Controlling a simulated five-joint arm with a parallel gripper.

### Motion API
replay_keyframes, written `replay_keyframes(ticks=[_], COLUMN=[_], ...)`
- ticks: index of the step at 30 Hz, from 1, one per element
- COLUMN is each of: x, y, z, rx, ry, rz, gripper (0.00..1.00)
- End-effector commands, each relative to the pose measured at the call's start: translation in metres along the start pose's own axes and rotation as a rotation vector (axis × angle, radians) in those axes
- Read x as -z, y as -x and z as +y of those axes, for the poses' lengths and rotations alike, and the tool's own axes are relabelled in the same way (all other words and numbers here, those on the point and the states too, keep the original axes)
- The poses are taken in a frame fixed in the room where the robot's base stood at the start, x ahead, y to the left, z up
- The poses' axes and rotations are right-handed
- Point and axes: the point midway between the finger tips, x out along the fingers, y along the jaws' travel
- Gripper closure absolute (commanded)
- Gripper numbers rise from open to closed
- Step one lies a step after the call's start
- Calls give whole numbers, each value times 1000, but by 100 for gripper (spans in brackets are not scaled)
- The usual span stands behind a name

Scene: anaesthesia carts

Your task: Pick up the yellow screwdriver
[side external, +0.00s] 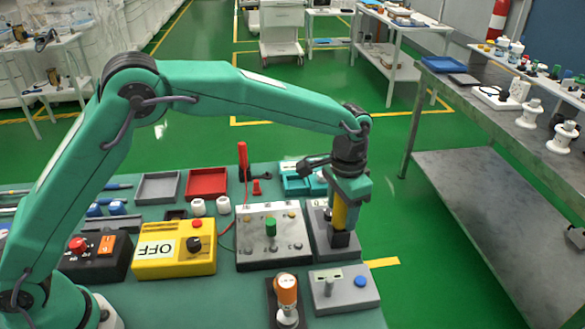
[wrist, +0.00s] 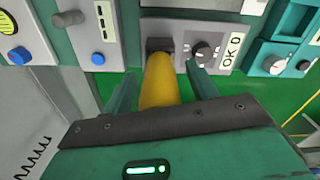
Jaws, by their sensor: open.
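The yellow screwdriver (side external: 346,214) stands upright in a dark holder (side external: 340,239) on a grey box at the right side of the green table. In the wrist view its yellow handle (wrist: 158,84) lies between my two fingers, with the dark holder (wrist: 159,45) beyond it. My gripper (side external: 347,190) points down over the handle, around its upper part. In the wrist view my gripper (wrist: 160,76) is open, with a finger on each side and a visible gap to the handle. The screwdriver's shaft is hidden.
Left of it stands a grey box (side external: 262,258) with a green knob. In front are a grey box with a blue button (side external: 361,281) and an orange-topped tool (side external: 287,291). Teal boxes (side external: 296,186) sit behind. Green floor lies to the right.

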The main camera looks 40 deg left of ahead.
Motion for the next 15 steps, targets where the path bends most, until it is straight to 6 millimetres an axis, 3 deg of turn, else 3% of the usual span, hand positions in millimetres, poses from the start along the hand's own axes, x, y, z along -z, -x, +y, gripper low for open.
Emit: replay_keyframes(ticks=[11, 15], x=[0, 0], y=[0, 0], z=[0, 0], rx=[0, 0], ry=[0, 0], rz=[0, 0], gripper=[44, 71])
